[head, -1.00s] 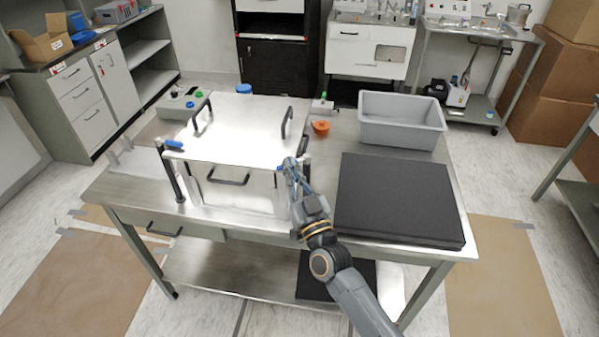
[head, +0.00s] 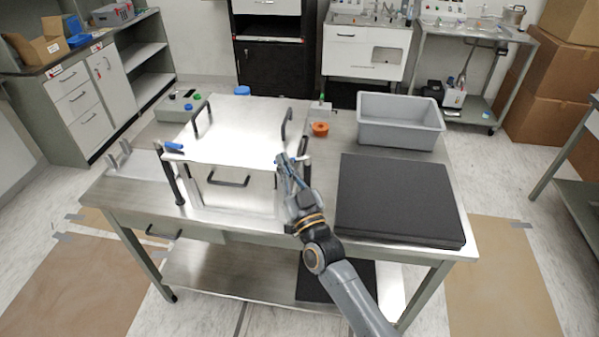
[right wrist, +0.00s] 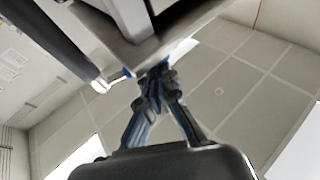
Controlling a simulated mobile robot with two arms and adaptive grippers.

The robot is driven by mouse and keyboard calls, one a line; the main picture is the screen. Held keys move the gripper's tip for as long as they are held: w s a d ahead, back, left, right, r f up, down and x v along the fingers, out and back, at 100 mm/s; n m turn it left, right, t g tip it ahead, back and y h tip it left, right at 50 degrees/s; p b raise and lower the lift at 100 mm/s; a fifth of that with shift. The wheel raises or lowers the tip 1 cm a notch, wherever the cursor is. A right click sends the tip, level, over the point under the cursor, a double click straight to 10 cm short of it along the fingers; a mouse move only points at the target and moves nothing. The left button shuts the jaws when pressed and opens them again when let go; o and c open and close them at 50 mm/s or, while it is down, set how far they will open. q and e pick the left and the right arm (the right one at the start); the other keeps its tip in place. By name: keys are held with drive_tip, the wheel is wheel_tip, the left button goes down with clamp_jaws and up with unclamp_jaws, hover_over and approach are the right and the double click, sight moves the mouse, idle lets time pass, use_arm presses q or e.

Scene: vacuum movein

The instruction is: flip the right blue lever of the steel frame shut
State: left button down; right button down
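The steel frame (head: 235,135) is a box with a shiny top plate and black handles on the table. Its left blue lever (head: 173,147) sits at the top of a dark post at its left front corner. My right gripper (head: 283,162) is at the right front corner, with its fingers together. The right blue lever is mostly hidden there by the fingers. In the right wrist view my fingertips (right wrist: 155,76) meet just below the plate's edge, with bits of blue (right wrist: 181,49) beside them. Whether they touch the lever cannot be told. My left gripper is out of view.
A black foam slab (head: 398,199) lies right of my arm, with a grey bin (head: 400,122) behind it. An orange knob (head: 320,129) stands beside the frame.

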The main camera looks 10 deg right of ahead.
drive_tip(key=shift+w+a+f, duration=0.15)
drive_tip(key=shift+w+f, duration=0.05)
drive_tip(key=shift+w+a, duration=0.15)
drive_tip(key=shift+w, duration=0.25)
idle(1.0)
drive_tip(key=shift+r, duration=0.15)
